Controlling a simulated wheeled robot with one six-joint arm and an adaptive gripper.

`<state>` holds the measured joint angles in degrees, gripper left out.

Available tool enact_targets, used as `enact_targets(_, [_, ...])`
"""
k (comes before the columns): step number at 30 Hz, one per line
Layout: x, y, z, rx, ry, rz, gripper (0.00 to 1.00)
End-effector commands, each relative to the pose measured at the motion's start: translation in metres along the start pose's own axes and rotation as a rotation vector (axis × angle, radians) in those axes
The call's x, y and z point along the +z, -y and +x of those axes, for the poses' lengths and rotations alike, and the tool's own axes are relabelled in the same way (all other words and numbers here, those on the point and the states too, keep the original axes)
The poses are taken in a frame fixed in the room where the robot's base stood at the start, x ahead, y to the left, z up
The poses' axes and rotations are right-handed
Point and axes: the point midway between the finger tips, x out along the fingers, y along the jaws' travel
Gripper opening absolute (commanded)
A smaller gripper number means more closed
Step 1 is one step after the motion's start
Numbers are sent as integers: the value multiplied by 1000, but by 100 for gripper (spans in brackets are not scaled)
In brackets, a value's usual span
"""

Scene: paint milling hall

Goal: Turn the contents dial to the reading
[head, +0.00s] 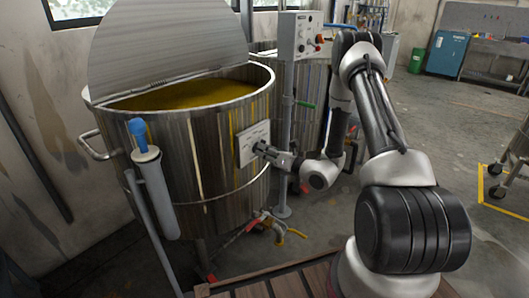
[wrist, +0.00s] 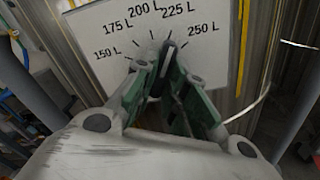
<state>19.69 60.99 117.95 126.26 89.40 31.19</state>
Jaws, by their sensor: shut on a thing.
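The contents dial is on a white plate (head: 246,146) on the side of a steel paint vat (head: 215,150). In the wrist view the plate (wrist: 100,45) shows 150 L, 175 L, 200 L, 225 L and 250 L in an arc. My gripper (head: 264,148) reaches the plate from the right. In the wrist view its two fingers (wrist: 163,78) are shut on the dial's dark knob (wrist: 166,49), which shows between the fingertips. The knob's upper end points up, roughly between 200 L and 225 L; the fingers hide most of it, so the exact reading is unclear.
The vat holds yellow-brown paint (head: 190,94) under a half-raised lid (head: 165,40). A control box (head: 300,35) stands on a post right of the dial. A blue-capped tube (head: 155,190) is at the vat's left front.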

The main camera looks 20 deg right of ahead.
Motion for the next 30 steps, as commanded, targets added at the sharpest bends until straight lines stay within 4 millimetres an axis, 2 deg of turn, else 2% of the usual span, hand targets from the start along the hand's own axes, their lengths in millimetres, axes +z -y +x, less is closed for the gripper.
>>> enact_targets(11, [-1,0,-1,-2,-2,-5,0])
enact_targets(12, [-1,0,-1,-2,-2,-5,15])
enact_targets(15, [-1,0,-1,-2,-1,-5,33])
enact_targets(16, [-1,0,0,-2,-1,-5,35])
enact_targets(25, [0,0,-2,-1,-1,-6,35])
enact_targets(30, [0,1,-20,-4,0,-5,35])
